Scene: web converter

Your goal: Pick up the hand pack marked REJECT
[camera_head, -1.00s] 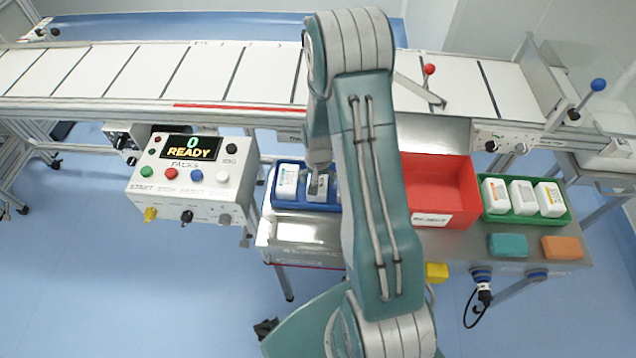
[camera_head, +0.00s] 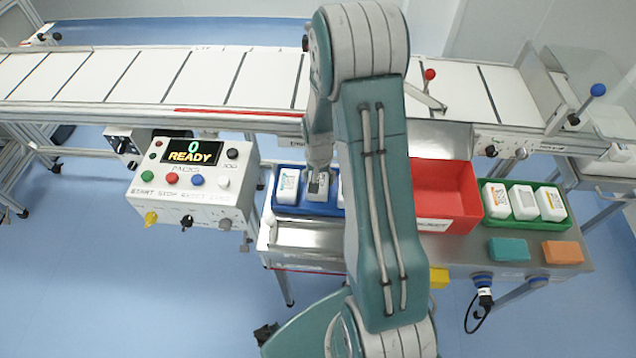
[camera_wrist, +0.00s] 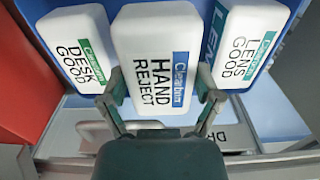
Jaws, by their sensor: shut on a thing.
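The hand pack (camera_wrist: 157,62), white with a blue band and the words HAND REJECT, fills the middle of the wrist view. My gripper (camera_wrist: 162,92) has its two fingers on either side of the pack and is shut on it. In the head view my gripper (camera_head: 318,186) is over the blue tray (camera_head: 290,210), and the held pack is partly covered by it. A DESK GOOD pack (camera_wrist: 82,50) and a LENS GOOD pack (camera_wrist: 245,47) flank the hand pack in the wrist view. I cannot tell how far the pack is off the tray.
A red bin (camera_head: 450,226) marked REJECT stands right of my arm, partly hidden. A green tray (camera_head: 560,220) holds white packs. Teal (camera_head: 508,249) and orange (camera_head: 562,252) blocks lie in front. The control box (camera_head: 190,190) is left; the conveyor (camera_head: 150,75) runs behind.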

